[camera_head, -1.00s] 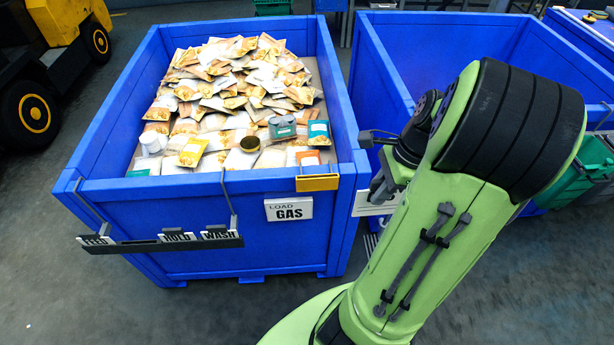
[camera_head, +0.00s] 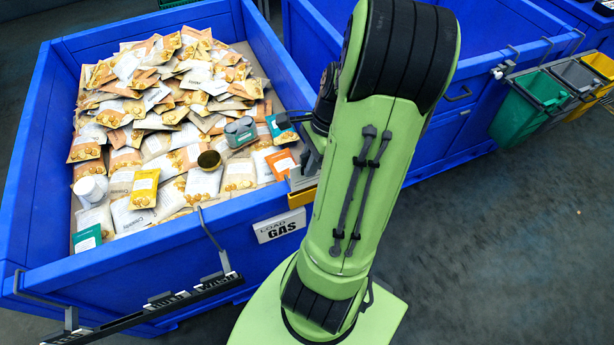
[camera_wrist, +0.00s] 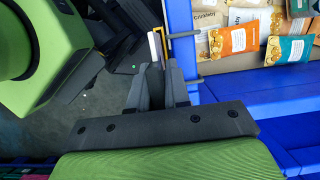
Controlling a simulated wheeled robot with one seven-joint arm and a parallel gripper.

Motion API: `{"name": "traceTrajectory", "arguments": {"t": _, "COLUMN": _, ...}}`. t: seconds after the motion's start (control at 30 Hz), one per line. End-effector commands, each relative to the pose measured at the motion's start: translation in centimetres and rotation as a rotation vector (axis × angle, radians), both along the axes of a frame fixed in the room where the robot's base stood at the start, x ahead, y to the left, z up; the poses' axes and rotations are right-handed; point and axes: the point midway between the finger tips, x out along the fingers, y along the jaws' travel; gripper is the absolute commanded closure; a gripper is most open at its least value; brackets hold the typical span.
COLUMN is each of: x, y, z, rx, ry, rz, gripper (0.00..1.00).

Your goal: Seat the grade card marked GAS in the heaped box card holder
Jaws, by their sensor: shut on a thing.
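The heaped box (camera_head: 140,262) is blue and full of pouches. Its yellow card holder (camera_head: 297,199) is on the front wall near the right corner; it shows as a thin yellow bracket in the wrist view (camera_wrist: 181,36). My gripper (camera_head: 312,158) is at this holder, mostly behind my arm. In the wrist view my gripper (camera_wrist: 158,75) is shut on a white card (camera_wrist: 153,46), seen nearly edge-on just left of the bracket. The card's marking cannot be read, and I cannot tell whether it touches the holder. A LOAD GAS plate (camera_head: 279,225) is on the wall below.
A rack (camera_head: 170,308) with cards, HOLD and WASH among them, hangs on the box front at left. A second blue box (camera_head: 440,125) stands right, with green, grey and yellow bins (camera_head: 545,90) beside it. The floor at right is clear.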

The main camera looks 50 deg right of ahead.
Motion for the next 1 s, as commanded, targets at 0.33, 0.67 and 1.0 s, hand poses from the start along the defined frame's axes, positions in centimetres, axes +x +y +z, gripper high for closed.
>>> {"name": "traceTrajectory", "arguments": {"t": 0.33, "x": 0.0, "y": 0.0, "z": -3.7, "rx": -0.002, "ry": 0.000, "rz": 0.000, "gripper": 1.00}}
{"name": "traceTrajectory", "arguments": {"t": 0.67, "x": 0.0, "y": 0.0, "z": -4.4, "rx": -0.001, "ry": -0.001, "rz": 0.001, "gripper": 1.00}}
{"name": "traceTrajectory", "arguments": {"t": 1.0, "x": 0.0, "y": 0.0, "z": -4.8, "rx": -0.001, "ry": 0.000, "rz": 0.000, "gripper": 0.70}}
